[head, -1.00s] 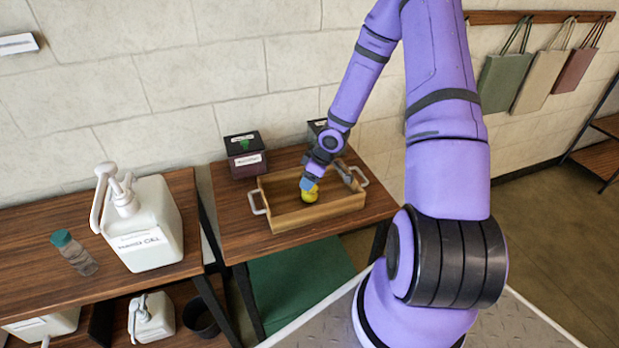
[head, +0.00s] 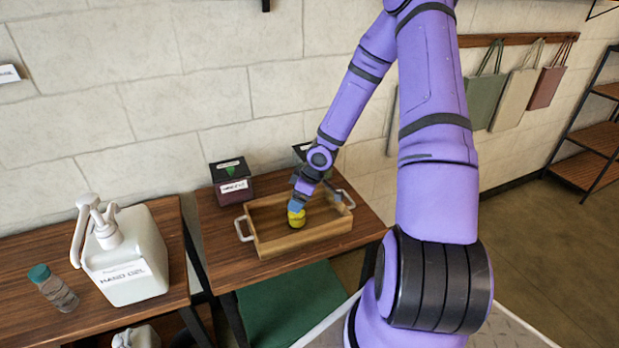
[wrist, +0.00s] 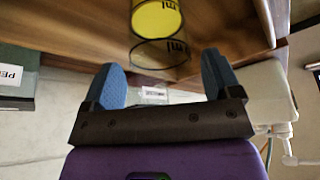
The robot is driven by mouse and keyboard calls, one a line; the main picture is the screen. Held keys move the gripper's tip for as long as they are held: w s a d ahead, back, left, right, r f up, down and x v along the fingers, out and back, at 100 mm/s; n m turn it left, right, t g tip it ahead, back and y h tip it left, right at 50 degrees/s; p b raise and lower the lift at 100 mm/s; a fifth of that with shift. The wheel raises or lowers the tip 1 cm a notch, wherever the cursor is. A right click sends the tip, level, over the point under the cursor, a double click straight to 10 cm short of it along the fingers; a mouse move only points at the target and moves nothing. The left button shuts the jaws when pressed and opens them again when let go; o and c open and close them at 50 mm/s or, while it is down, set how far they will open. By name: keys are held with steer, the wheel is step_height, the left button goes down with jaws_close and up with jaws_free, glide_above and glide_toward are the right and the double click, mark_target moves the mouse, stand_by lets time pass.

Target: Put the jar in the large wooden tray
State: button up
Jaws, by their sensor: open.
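The jar (head: 297,218), with yellow on it, appears to stand inside the large wooden tray (head: 275,247), near its middle. In the wrist view the jar (wrist: 157,20) looks like a see-through cylinder with a yellow part and dark lettering, just beyond the fingertips. My gripper (wrist: 163,75) is open, its two blue fingers spread apart with a gap between them and the jar. In the head view my gripper (head: 299,205) is right above the jar and hides its top. The tray has light handles at both ends and sits on a wooden table.
A dark box (head: 232,184) stands behind the tray, and another is partly hidden behind my arm. A white hand gel pump bottle (head: 127,262) and a clear bottle with a teal cap (head: 54,288) stand on the left table. Bags (head: 487,98) hang at the right.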

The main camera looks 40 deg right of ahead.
steer(key=s+a+r+m+g+h, duration=0.15)
steer(key=s+r, duration=0.25)
steer(key=r, duration=0.6)
steer(key=s+a+r+m+h, duration=0.1)
steer(key=s+a+r+h, duration=0.2)
steer(key=r, duration=0.7)
steer(key=s+a+r+m+h, duration=0.1)
steer(key=s+r+m+h, duration=0.1)
steer(key=s+r, duration=0.5)
steer(key=s+a+r+m+t+y, duration=0.3)
steer(key=s+a+r, duration=0.5)
steer(key=s+r, duration=0.4)
step_height(320, 180, up, 2)
steer(key=shift+r, duration=0.1)
